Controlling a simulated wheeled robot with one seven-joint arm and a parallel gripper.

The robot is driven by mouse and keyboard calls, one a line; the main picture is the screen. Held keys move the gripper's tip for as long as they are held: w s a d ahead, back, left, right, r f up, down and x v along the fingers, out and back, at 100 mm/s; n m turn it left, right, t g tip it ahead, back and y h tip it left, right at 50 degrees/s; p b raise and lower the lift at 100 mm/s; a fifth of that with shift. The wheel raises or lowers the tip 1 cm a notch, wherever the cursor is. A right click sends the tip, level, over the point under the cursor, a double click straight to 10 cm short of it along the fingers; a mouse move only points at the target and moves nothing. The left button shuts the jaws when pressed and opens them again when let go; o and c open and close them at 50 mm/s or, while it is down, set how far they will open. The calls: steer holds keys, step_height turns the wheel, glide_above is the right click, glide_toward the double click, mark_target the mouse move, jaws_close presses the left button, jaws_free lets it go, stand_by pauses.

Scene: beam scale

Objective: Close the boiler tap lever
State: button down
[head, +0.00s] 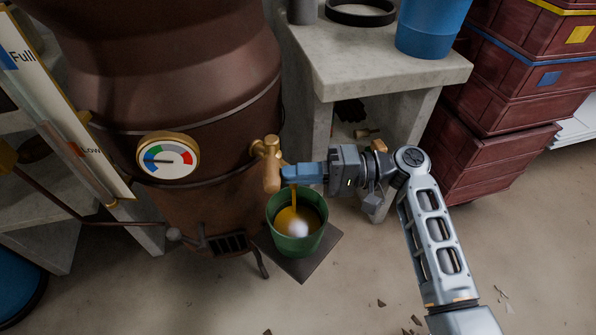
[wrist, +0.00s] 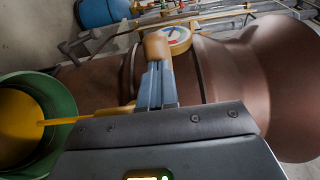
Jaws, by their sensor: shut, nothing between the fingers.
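The brown boiler (head: 215,115) stands at left centre in the head view, with a brass tap (head: 259,148) on its right side. The tap's wooden-coloured lever (head: 272,172) hangs down; in the wrist view its rounded end (wrist: 156,45) is just beyond my fingertips. My gripper (head: 285,172) is shut and empty, its blue fingers pointing left at the lever. They are touching or very close; I cannot tell which. Amber liquid (head: 294,196) streams down into a green bucket (head: 272,218), also seen at left in the wrist view (wrist: 66,103). The spout is hidden behind my gripper.
The bucket stands on a dark floor plate (head: 312,262). A round gauge (head: 168,158) is on the boiler's front. A concrete bench (head: 385,72) with a blue container (head: 432,28) stands behind, and stacked red crates (head: 515,100) at right. The front right floor is mostly open.

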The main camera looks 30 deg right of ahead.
mark_target(269, 182)
steer(key=shift+a, duration=0.1)
steer(key=a+m+t+h+p, duration=0.1)
steer(key=m+t+h, duration=0.1)
steer(key=a+m+t+h+p, duration=0.1)
steer(key=a+t+h, duration=0.1)
steer(key=w+a+m+t+h+p, duration=0.1)
steer(key=m+t+h, duration=0.1)
steer(key=shift+a+m, duration=0.3)
steer(key=shift+w+a+m+t+h, duration=0.15)
steer(key=shift+a+m+t+h, duration=0.15)
steer(key=shift+t+h, duration=0.1)
steer(key=shift+w+a, duration=0.7)
steer(key=shift+s+b, duration=0.1)
steer(key=shift+b, duration=0.2)
